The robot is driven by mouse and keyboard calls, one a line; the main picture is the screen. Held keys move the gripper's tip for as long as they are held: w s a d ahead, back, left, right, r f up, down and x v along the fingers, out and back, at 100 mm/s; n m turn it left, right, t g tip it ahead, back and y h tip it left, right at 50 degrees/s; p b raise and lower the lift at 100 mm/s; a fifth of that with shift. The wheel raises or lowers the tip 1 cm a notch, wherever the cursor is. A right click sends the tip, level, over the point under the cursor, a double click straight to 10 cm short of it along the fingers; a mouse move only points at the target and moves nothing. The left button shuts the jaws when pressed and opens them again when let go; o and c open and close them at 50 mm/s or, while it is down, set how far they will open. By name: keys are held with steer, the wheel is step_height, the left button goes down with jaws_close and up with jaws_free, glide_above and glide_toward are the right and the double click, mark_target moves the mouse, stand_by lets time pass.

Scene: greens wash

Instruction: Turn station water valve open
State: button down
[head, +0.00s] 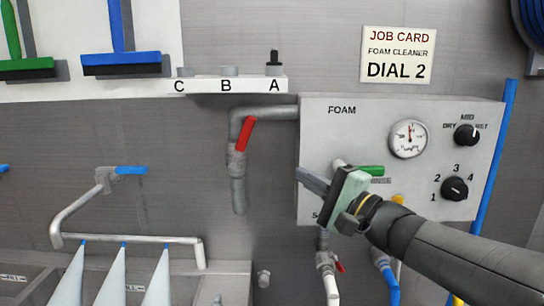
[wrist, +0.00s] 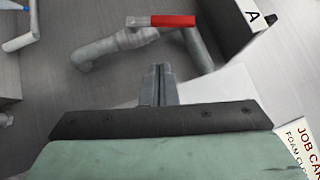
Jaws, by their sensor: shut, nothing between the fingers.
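Several lever valves are in view, and I cannot tell from labels which one is the station water valve. A red-handled valve (head: 245,134) sits on the grey pipe left of the FOAM box, its lever slanted nearly along the pipe. Its red lever also shows in the wrist view (wrist: 166,21), beyond my fingertips. A green lever (head: 371,170) on the box points right, partly behind my gripper. My gripper (head: 312,181) is shut and empty in front of the box's left edge, below and right of the red lever; its fingers show in the wrist view (wrist: 158,72).
The FOAM box (head: 340,128) carries a gauge (head: 408,138) and two black knobs. A blue-handled tap (head: 131,170) stands over the sink at left. A shelf (head: 228,86) marked C, B, A is above the pipe.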

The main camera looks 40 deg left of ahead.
steer(key=w+m, duration=0.1)
steer(key=t+p, duration=0.1)
steer(key=p, duration=0.3)
glide_toward(242, 144)
steer(key=w+a+r, duration=0.1)
steer(key=w+a, duration=0.2)
steer(key=w, duration=0.2)
steer(key=s+a, duration=0.1)
steer(key=s+a+r+p, duration=0.1)
steer(key=shift+s+a+r+m+y, duration=0.2)
steer(key=shift+a+r+m+y, duration=0.1)
steer(key=shift+m+y, duration=0.1)
